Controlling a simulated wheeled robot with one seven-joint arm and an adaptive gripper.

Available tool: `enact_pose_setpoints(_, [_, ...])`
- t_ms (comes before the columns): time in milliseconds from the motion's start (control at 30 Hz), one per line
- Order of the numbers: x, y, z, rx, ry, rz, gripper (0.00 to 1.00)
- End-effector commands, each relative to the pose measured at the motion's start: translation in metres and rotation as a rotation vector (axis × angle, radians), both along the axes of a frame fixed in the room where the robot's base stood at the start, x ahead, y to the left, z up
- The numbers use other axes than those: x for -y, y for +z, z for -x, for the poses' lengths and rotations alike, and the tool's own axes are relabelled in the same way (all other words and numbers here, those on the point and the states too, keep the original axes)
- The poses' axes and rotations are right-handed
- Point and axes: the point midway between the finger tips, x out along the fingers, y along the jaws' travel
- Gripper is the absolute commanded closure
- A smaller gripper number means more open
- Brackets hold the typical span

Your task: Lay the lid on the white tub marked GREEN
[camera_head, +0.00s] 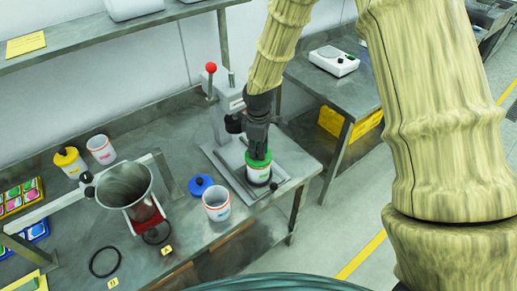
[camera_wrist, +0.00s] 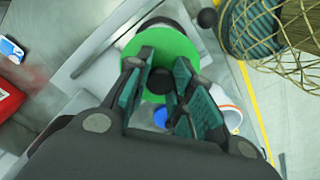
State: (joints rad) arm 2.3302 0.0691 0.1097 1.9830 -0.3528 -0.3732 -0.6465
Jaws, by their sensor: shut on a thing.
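My gripper (camera_head: 258,153) points down over the press plate on the bench. It is shut on the dark knob (camera_wrist: 160,81) of a green lid (camera_wrist: 186,48). The green lid (camera_head: 257,160) lies flat over a white tub (camera_head: 258,172) standing on the plate, and covers its mouth. I cannot tell whether the lid rests on the rim or hovers just above it. The tub's lettering is too small to read. In the wrist view my gripper's fingers (camera_wrist: 165,95) straddle the knob and hide part of the lid.
A lever press with a red knob (camera_head: 211,68) stands close behind my gripper. An open white tub (camera_head: 217,206) and a blue lid (camera_head: 201,186) are to the left.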

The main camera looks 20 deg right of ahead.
Motion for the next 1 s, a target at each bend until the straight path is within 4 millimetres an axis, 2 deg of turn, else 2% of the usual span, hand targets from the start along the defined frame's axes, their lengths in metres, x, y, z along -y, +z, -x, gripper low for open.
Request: enact_pose_setpoints(1000, [-0.0001, -0.0057, 0.0001, 0.0, 0.0, 0.0, 0.9])
